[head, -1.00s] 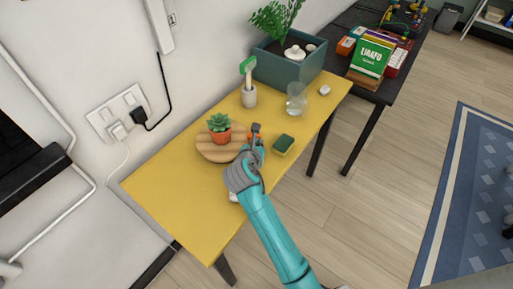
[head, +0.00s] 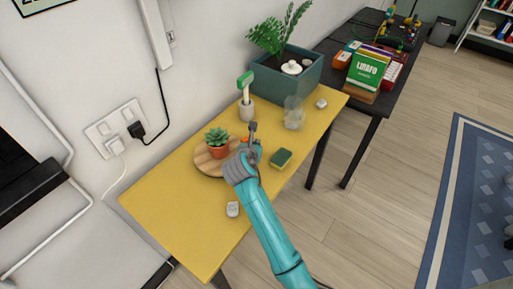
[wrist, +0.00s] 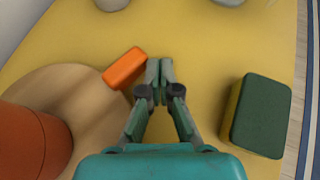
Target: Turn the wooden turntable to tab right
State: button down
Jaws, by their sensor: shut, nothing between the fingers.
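The wooden turntable (head: 204,166) is a round, striped board on the yellow table. A small succulent in an orange pot (head: 218,149) stands on it. The turntable (wrist: 70,85) fills the lower left of the wrist view, with the pot (wrist: 30,140) on it. Its orange tab (wrist: 125,68) sticks out at the rim, toward the top right in that view. My gripper (wrist: 160,68) is shut and empty, with its fingertips just right of the tab's end. I cannot tell whether they touch it. In the head view, my gripper (head: 252,128) partly hides the tab.
A green and yellow sponge (head: 281,158) lies right of my gripper. A glass (head: 294,113), a cup with a green-headed tool (head: 246,111) and a teal planter (head: 288,82) stand farther back. A small whitish object (head: 232,209) lies nearer on the yellow table (head: 180,225).

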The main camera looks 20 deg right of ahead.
jog(key=shift+w+d, duration=0.1)
jog(key=shift+w, duration=2.3)
